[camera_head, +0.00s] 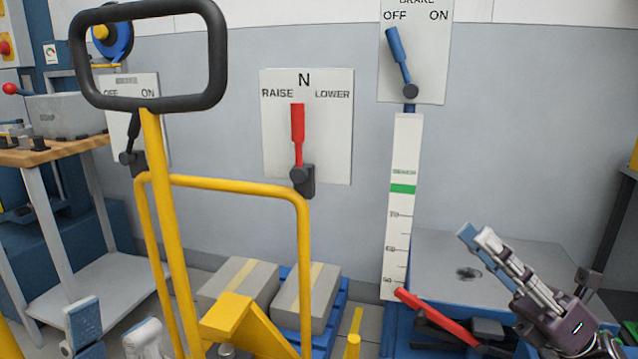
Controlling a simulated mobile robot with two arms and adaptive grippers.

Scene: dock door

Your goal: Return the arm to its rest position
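My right gripper (478,238) is at the lower right, in front of the wall and a grey-topped platform. Its blue and white finger parts overlap in this view, so its opening is unclear, and I see nothing held. My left gripper (115,332) is at the lower left, cut off by the bottom edge. Its blue fingertip and white finger stand apart with nothing seen between them.
A yellow pallet jack with a black loop handle (222,60) stands centre-left, close to my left gripper. Behind are a red lever (297,125) at N, a blue brake lever (399,58) towards OFF, and a white gauge (402,150). The grey-topped platform (440,255) lies beyond my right gripper.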

